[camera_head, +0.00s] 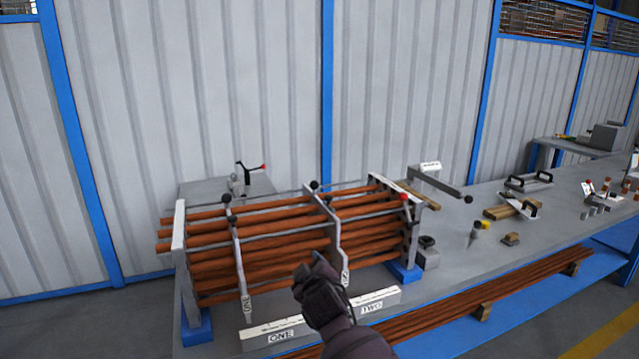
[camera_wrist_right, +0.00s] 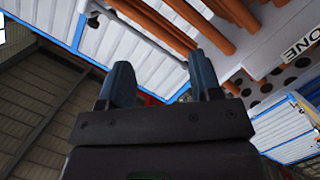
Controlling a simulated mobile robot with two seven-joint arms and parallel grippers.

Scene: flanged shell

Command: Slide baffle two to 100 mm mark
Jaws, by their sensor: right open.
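Baffle two (camera_head: 336,238) is a pale upright plate on the copper-coloured tubes, right of the middle of the bundle, with a dark ball knob on top. Baffle one (camera_head: 240,262) stands to its left; its ONE label also shows in the right wrist view (camera_wrist_right: 298,50). My right gripper (camera_head: 312,262) is in front of the tubes, just left of baffle two's lower end. It is open, and the wrist view shows nothing between its fingers (camera_wrist_right: 164,82). My left gripper is not in view.
End plates on blue feet (camera_head: 404,271) bound the bundle. Loose tubes (camera_head: 480,305) lie along the lower front. Tools and small parts stand on the bench (camera_head: 455,262) to the right; a wall is behind.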

